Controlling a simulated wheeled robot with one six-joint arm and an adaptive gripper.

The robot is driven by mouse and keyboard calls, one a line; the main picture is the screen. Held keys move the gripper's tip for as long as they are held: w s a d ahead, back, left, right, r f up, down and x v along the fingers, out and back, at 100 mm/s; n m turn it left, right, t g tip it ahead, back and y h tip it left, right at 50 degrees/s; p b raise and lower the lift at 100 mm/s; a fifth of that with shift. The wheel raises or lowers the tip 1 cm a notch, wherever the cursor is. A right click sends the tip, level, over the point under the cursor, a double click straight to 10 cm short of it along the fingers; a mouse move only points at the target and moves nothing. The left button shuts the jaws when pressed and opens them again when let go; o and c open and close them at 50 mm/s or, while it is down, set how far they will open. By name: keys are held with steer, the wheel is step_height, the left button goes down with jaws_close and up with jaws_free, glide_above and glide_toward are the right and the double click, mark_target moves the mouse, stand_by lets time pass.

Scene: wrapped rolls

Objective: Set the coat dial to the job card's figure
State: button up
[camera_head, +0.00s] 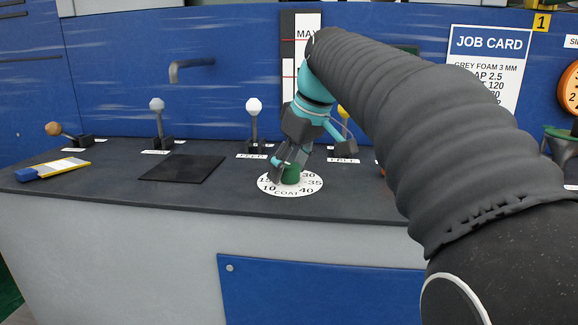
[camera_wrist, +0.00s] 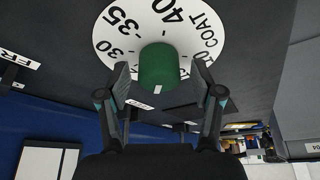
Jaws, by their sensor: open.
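The coat dial is a white disc (camera_head: 290,190) lettered COAT on the dark bench top, with 10, 15, 30, 35 and 40 readable. Its green knob (camera_head: 291,174) stands at its centre. The wrist view shows the knob (camera_wrist: 158,62) with a white mark on its near, lower side; the figure there is hidden. My gripper (camera_wrist: 160,76) is open, a finger on each side of the knob; contact cannot be told. In the head view my gripper (camera_head: 285,168) is over the dial. The job card (camera_head: 490,58) reads grey foam 3 mm; my arm covers part of its lines.
Levers with a white knob (camera_head: 253,106), a grey knob (camera_head: 157,105) and a brown knob (camera_head: 53,129) stand behind and left. A yellow lever (camera_head: 343,112) is close behind my gripper. A dark mat (camera_head: 183,168) and a blue-handled tool (camera_head: 52,171) lie left.

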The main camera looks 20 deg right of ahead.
steer(key=shift+r, duration=0.15)
steer(key=v, duration=1.1)
steer(key=shift+r, duration=0.4)
steer(key=shift+s, duration=0.1)
